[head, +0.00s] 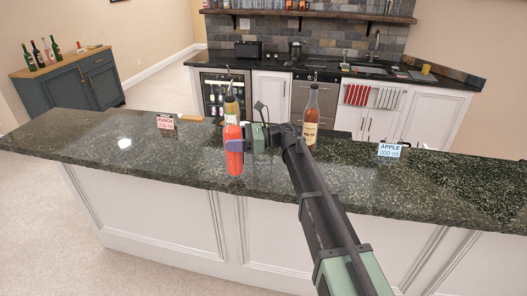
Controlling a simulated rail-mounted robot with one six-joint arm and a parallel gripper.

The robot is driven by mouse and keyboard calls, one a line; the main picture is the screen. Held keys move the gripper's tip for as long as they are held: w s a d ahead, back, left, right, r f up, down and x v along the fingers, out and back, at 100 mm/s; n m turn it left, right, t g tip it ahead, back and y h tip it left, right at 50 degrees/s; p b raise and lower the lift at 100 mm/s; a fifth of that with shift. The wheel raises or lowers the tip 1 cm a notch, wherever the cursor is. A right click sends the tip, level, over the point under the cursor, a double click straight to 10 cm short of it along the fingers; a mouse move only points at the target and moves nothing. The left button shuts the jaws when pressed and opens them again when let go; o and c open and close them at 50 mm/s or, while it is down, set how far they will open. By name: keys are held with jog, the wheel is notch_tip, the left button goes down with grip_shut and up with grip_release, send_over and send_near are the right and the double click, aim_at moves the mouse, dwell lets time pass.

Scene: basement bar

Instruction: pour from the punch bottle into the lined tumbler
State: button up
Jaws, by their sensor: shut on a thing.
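A red bottle (234,165), which I take to be the punch bottle, is upright over the dark stone counter (300,173). My gripper (235,146) is shut on it from the right, with a bluish-purple finger pad across its front. I cannot tell whether its base touches the counter. The red "PUNCH 200 ml" sign (166,123) stands to its left. I cannot make out the lined tumbler; it may be hidden behind the bottle, gripper or arm.
A bottle with a yellowish label (231,106) stands just behind the red one. A brown bottle (311,115) stands right of my gripper. A blue "APPLE 200 ml" sign (389,150) is farther right. The counter's left part is mostly clear.

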jog(key=shift+s+n+g, duration=0.3)
jog(key=shift+s+g, duration=0.05)
jog(key=shift+g, duration=0.05)
